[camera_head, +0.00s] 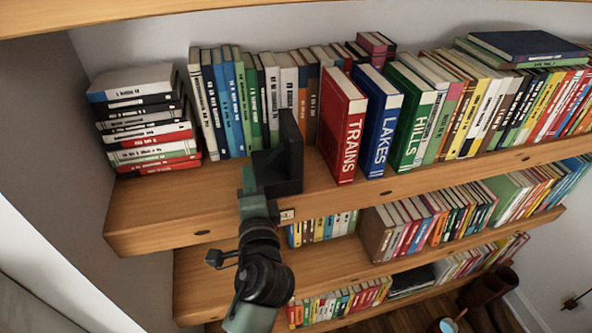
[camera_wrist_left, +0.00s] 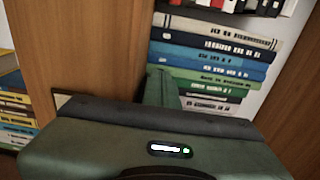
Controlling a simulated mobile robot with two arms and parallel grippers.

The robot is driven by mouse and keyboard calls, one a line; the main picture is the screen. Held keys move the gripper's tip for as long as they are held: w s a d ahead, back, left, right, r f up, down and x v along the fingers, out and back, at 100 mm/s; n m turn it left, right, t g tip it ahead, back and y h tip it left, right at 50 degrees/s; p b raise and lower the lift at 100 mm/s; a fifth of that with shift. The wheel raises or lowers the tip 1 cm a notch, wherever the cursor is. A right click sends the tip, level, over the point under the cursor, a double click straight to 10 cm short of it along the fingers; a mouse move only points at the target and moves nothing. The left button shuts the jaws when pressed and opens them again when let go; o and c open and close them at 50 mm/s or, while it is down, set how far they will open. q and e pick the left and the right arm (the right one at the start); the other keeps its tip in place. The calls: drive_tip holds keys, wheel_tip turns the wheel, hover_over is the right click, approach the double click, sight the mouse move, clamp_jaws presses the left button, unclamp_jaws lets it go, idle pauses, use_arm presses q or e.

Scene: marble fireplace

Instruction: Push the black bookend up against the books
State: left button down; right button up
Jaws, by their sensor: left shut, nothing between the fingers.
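The black bookend (camera_head: 291,150) stands on the top shelf, with its upright plate to the right and a lower block on its left. The large books Trains (camera_head: 343,125), Lakes (camera_head: 382,120) and Hills (camera_head: 411,115) stand upright to its right. A gap shows between the bookend and Trains. My left gripper (camera_head: 249,180) is shut and empty, at the bookend's left side; whether it touches cannot be told. In the left wrist view its finger (camera_wrist_left: 160,88) points toward book spines; I cannot make out the bookend there. My right gripper is not seen.
A flat stack of books (camera_head: 145,120) lies at the shelf's left end. A row of upright books (camera_head: 222,100) stands behind the bookend. The front of the top shelf (camera_head: 165,210) is bare at left. Lower shelves (camera_head: 215,275) hold more books.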

sight(264, 175)
use_arm(q)
drive_tip(key=shift+w+d+b, duration=0.25)
drive_tip(key=shift+d, duration=0.5)
drive_tip(key=shift+w+d+b, duration=0.2)
drive_tip(key=shift+d+b, duration=0.05)
drive_tip(key=shift+d, duration=0.9)
drive_tip(key=shift+r, duration=0.1)
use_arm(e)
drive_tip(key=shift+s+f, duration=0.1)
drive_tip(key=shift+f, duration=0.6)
use_arm(q)
drive_tip(key=shift+s+a, duration=0.1)
drive_tip(key=shift+a, duration=0.1)
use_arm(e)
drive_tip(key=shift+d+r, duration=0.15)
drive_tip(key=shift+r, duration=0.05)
use_arm(q)
drive_tip(key=shift+a, duration=0.1)
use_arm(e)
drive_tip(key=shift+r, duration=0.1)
use_arm(q)
drive_tip(key=shift+a+p, duration=0.35)
drive_tip(key=shift+p, duration=0.05)
drive_tip(key=shift+s+a+f, duration=0.2)
drive_tip(key=shift+s+a, duration=0.15)
drive_tip(key=shift+a, duration=0.4)
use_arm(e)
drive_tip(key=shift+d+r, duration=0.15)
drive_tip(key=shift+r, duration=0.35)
